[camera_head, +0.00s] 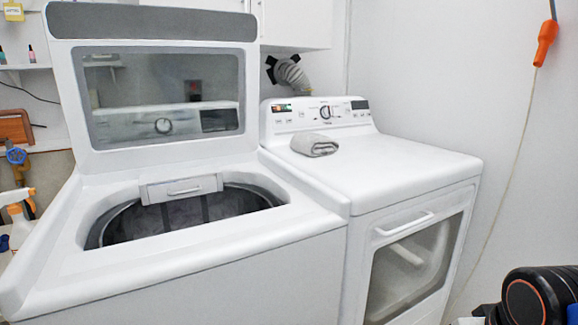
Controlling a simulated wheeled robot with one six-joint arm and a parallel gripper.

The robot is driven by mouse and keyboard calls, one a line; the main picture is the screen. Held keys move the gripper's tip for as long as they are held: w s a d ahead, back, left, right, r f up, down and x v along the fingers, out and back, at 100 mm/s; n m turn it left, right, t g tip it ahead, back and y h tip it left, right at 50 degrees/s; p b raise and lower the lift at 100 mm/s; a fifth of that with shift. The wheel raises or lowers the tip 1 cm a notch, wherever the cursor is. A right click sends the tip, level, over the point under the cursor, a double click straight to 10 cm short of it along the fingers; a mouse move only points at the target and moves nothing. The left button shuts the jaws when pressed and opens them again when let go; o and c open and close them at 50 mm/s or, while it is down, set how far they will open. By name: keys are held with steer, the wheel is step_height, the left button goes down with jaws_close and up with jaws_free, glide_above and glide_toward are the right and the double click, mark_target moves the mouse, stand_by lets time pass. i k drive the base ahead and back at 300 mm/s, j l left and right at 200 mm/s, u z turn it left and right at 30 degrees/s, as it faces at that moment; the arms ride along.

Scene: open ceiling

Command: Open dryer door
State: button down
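The white dryer (400,165) stands on the right, with a control panel and a round dial at its back. Its front door (412,268) has a dark glass window in a white frame and looks shut, flush with the front. A white bar handle (405,224) runs across the top of the door. A pale bar-like shape shows in the glass, and I cannot tell if it is a reflection.
A white top-loading washer (190,262) with its lid (158,95) raised stands directly left of the dryer. A folded grey cloth (314,146) lies on the dryer top. An orange plug (545,43) and cord hang by the right wall. Floor in front is out of view.

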mark_target(383, 232)
steer(key=j, duration=0.55)
steer(key=i+j, duration=0.1)
steer(key=j, duration=0.45)
steer(key=k+j, duration=0.15)
steer(key=j, duration=0.15)
steer(key=k+j, duration=0.1)
steer(key=j, duration=0.2)
steer(key=k+j, duration=0.15)
steer(key=j, duration=0.2)
steer(key=k+j, duration=0.1)
steer(key=j, duration=0.2)
steer(key=k+j, duration=0.15)
steer(key=k, duration=0.35)
steer(key=k+j, duration=0.15)
steer(key=k, duration=0.35)
steer(key=z, duration=0.3)
steer(key=i+l+z, duration=0.2)
steer(key=i+z, duration=0.5)
steer(key=z, duration=0.15)
steer(key=i+j+z, duration=0.15)
steer(key=i, duration=0.75)
